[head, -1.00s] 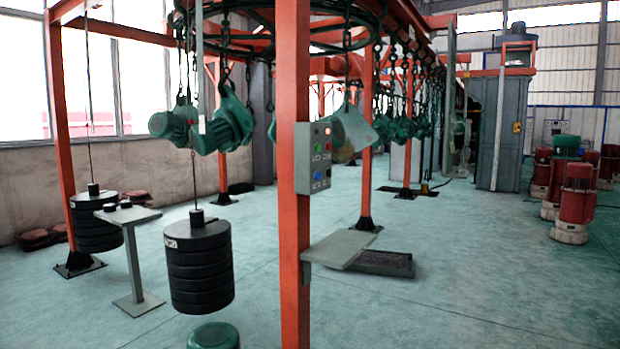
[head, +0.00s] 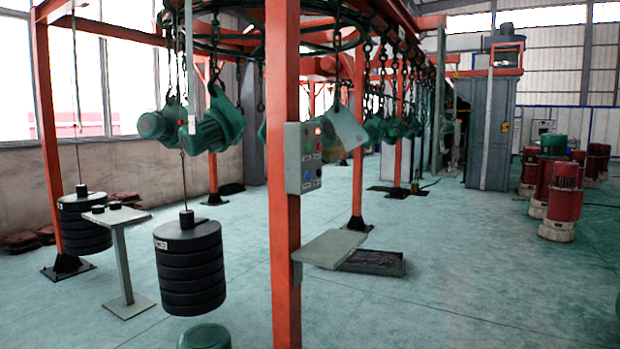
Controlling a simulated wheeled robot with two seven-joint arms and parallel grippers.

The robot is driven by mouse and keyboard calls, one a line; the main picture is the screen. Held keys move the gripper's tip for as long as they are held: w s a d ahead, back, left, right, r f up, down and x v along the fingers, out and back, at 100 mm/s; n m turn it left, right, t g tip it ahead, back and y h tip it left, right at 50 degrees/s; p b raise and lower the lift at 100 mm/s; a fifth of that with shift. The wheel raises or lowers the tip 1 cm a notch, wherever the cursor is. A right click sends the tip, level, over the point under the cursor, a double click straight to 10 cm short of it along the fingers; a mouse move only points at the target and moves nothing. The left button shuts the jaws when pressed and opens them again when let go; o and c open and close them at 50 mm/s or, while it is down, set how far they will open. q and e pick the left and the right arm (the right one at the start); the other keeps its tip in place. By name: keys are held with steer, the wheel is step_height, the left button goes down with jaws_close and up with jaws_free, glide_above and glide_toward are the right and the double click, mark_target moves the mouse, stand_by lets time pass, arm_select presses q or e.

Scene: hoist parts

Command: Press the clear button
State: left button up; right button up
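A grey control box (head: 293,160) is fixed to the orange post in the middle of the head view. Its right-hand face carries several small round buttons in rows, among them a red one (head: 318,131), a green one (head: 308,148) and a blue one (head: 307,175). The labels are too small to read, so I cannot tell which is the clear button. Nothing touches the box. Neither of my grippers is in view.
The orange post (head: 283,230) stands close in front, with a grey shelf (head: 330,248) on it. Black stacked weights (head: 190,270) hang at left beside a small grey stand (head: 122,260). A dark tray (head: 372,262) lies behind the shelf. Open floor (head: 450,290) spreads to the right.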

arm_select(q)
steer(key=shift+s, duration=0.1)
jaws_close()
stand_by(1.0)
